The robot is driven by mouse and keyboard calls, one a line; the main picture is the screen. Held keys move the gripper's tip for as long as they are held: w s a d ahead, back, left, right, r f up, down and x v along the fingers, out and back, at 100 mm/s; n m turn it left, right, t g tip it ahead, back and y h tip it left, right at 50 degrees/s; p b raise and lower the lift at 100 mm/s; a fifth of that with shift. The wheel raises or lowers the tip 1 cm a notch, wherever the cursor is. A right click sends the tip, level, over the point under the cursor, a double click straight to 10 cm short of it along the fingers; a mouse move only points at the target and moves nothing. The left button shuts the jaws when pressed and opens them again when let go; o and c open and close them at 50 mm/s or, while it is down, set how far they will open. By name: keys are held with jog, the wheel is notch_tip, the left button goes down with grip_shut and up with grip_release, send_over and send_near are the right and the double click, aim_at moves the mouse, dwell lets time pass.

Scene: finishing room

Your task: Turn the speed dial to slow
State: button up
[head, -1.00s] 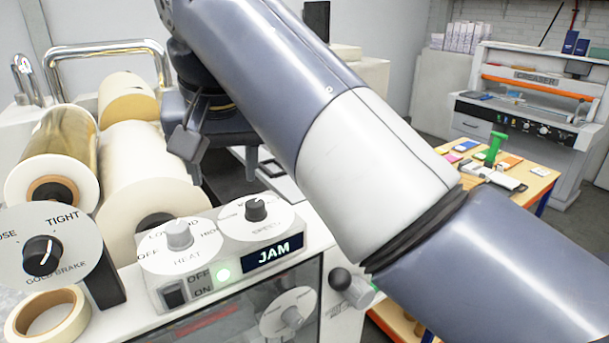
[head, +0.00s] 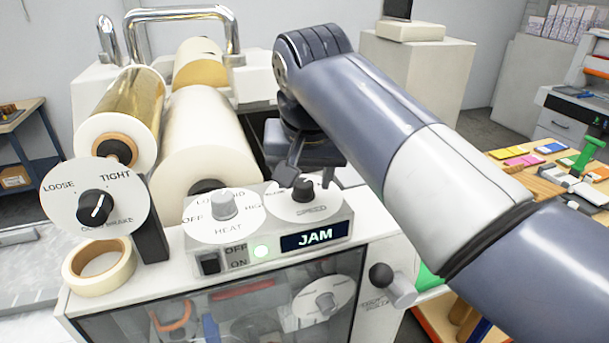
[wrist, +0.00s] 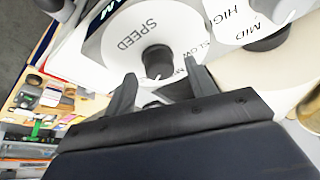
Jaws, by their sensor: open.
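The speed dial (head: 303,188) is a black knob on a white round plate on the machine's control panel. In the wrist view the dial (wrist: 158,60) shows a small pale mark on its edge toward my gripper; the word SLOW is printed to its right on the plate. My gripper (head: 311,178) is open just behind the dial in the head view. In the wrist view my gripper's fingertips (wrist: 160,71) are spread on either side of the dial's near edge, with nothing held. Whether they touch it I cannot tell.
The grey heat knob (head: 225,205) is close to the left of the speed dial.

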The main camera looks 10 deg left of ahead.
jog(key=shift+w+f, duration=0.15)
jog(key=shift+f, duration=0.25)
jog(key=c, duration=1)
